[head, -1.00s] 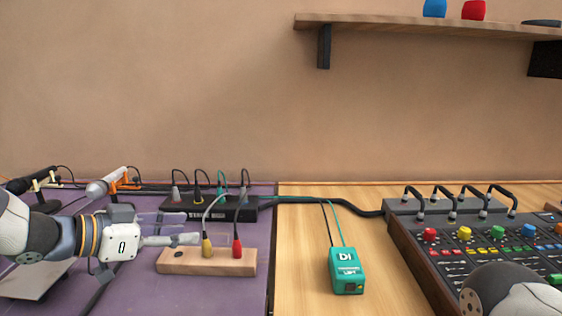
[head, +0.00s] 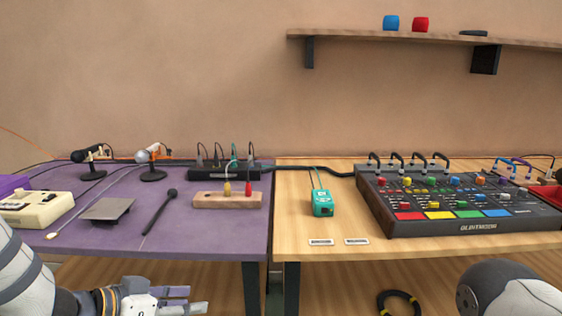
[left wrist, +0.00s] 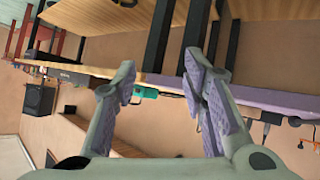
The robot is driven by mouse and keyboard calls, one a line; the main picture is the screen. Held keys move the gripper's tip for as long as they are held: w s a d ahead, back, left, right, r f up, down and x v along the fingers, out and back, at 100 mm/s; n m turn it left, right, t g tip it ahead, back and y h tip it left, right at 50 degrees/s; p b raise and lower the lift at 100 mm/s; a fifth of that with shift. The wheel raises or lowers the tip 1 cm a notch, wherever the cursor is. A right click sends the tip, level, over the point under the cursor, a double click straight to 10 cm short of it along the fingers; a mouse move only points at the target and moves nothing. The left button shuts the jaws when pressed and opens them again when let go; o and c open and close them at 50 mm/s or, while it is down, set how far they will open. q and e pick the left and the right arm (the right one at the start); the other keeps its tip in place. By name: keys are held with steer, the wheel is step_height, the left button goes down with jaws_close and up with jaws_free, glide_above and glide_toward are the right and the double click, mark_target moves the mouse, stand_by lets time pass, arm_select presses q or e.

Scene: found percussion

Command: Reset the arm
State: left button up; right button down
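My left gripper (head: 192,299) is low in front of the purple table (head: 215,237), below its front edge and clear of the tabletop. In the left wrist view the two purple-padded fingers of the left gripper (left wrist: 165,95) stand apart with nothing held between them. The wooden block (head: 212,201) with a yellow plug (head: 227,189) and a red plug (head: 248,189) lies on the purple table, away from the gripper. Part of my right arm shows at the lower right, but its gripper is out of the picture.
A green DI box (head: 322,203) and a large mixer (head: 445,222) stand on the wooden table (head: 290,225). A black mallet (head: 159,212), a grey plate (head: 107,210) and microphones (head: 150,157) lie or stand on the purple table. A coiled cable (head: 399,303) lies on the floor.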

arm_select(q)
steer(key=s+f+n+g+y, duration=0.2)
steer(key=s+f+g, duration=0.1)
steer(key=s+f, duration=0.65)
steer(key=s+f+n+g+y, duration=0.25)
steer(key=s+f, duration=0.45)
steer(key=s, duration=0.5)
steer(key=s+a+f+g+y, duration=0.1)
steer(key=s+a+g, duration=0.1)
steer(key=s, duration=0.8)
steer(key=s+a+f+n+g+y, duration=0.1)
steer(key=s+a+g+y, duration=0.1)
steer(key=s, duration=0.8)
steer(key=shift+s+g+p, duration=0.2)
steer(key=shift+g+p, duration=0.25)
steer(key=shift+g, duration=0.2)
steer(key=shift+a+f+n, duration=0.1)
steer(key=shift+n, duration=0.15)
